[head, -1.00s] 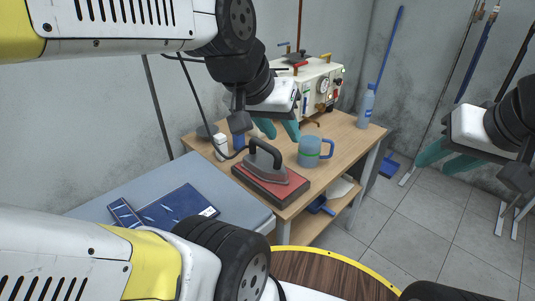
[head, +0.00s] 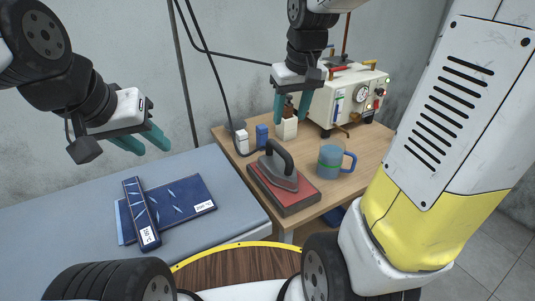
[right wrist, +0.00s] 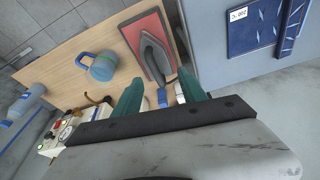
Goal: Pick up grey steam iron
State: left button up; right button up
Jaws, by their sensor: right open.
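The grey steam iron (head: 283,174) rests flat on a red pad (head: 297,198) on the wooden table, its dark handle on top. It also shows in the right wrist view (right wrist: 152,58). My right gripper (head: 292,106) is open and empty, above and behind the iron, apart from it. In the right wrist view its teal fingers (right wrist: 160,97) are spread, with the iron's handle end beyond the gap between them. My left gripper (head: 141,141) is open and empty, in the air above the blue-grey board to the left, away from the iron.
A blue-grey mug (head: 332,160) stands right of the iron. A white machine with gauges (head: 352,100) stands at the table's back. Small white and blue bottles (head: 262,134) stand behind the iron. Folded blue cloth (head: 178,203) lies on the board (head: 85,198). A black cord hangs nearby.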

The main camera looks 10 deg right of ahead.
aim_at(280, 147)
jog(key=w+f+g, duration=0.1)
jog(key=w+f, duration=0.2)
jog(key=w+f+n+g, duration=0.1)
jog(key=w+f, duration=0.6)
jog(key=shift+w+a+f+n+g+h, duration=0.15)
jog(key=shift+w+f+n+g+h, duration=0.15)
jog(key=shift+f+g, duration=0.1)
jog(key=f, duration=0.9)
jog(key=shift+w+d, duration=0.2)
jog(key=shift+d, duration=0.1)
jog(key=shift+r, duration=0.1)
grip_shut()
jog(key=shift+w+r, duration=0.1)
jog(key=shift+r, duration=0.05)
